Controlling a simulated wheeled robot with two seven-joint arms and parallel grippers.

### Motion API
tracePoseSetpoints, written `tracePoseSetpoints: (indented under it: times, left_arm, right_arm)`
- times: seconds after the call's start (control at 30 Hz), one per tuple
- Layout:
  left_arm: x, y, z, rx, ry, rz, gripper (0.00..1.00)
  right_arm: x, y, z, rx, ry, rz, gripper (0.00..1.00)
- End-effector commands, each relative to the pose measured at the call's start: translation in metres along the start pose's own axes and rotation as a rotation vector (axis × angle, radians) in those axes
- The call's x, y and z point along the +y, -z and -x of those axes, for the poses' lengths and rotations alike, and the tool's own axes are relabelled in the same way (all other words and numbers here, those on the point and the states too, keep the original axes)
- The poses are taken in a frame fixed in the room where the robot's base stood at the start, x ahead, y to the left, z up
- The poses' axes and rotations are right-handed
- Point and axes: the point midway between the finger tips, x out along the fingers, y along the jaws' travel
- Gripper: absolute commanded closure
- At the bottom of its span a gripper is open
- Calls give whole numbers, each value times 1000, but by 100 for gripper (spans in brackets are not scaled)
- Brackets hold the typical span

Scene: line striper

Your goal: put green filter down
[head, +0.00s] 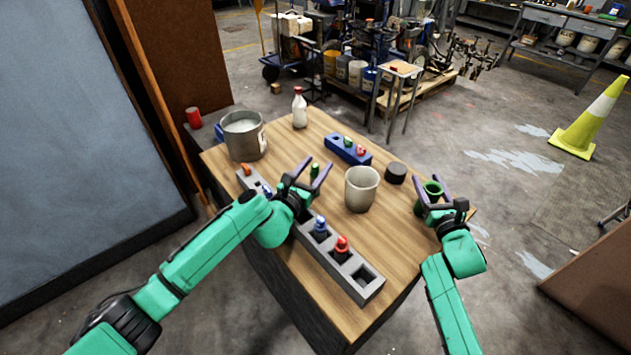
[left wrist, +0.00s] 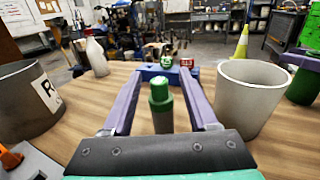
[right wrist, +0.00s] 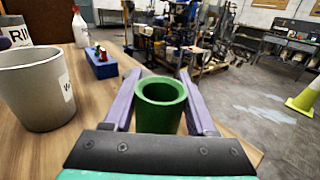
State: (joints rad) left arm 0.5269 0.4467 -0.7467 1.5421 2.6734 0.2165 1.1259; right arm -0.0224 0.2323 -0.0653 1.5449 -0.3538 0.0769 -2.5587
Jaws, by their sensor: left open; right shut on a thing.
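A small green cylinder with a narrower top (head: 314,170), seemingly the green filter, is upright between the spread fingers of my left gripper (head: 308,176). In the left wrist view the green cylinder (left wrist: 161,105) has gaps to both fingers; its base is hidden by the gripper. My right gripper (head: 432,192) is shut on a hollow green cup (head: 431,188) near the table's right edge. In the right wrist view the cup (right wrist: 161,105) is upright with its open mouth up. Whether its bottom touches the table is hidden.
A grey slotted block (head: 368,292) along the near edge holds blue (head: 320,226) and red (head: 342,245) pieces; one end slot is empty. A white cup (head: 362,188), black disc (head: 396,172), blue holder (head: 347,149), metal pot (head: 243,136) and bottle (head: 299,108) stand on the table.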

Motion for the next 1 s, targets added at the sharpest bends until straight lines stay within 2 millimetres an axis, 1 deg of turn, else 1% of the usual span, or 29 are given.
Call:
tracePoseSetpoints:
  times: [0.17,0.2,0.27,0.3,0.33,1.0]
  left_arm:
    - [0,0,0,1,0,-1,41]
    - [0,0,0,1,-1,-1,56]
    - [0,0,0,1,-1,-1,79]
    - [0,0,0,1,-1,0,94]
    - [0,0,0,1,-1,-1,100]
    - [1,0,0,1,-1,0,100]
  right_arm:
    - [0,0,0,1,0,0,100]
    - [0,0,0,1,0,0,100]
    - [0,0,0,1,0,0,100]
    - [0,0,0,1,0,0,100]
    - [0,0,0,1,0,0,100]
    - [0,0,0,1,0,0,100]
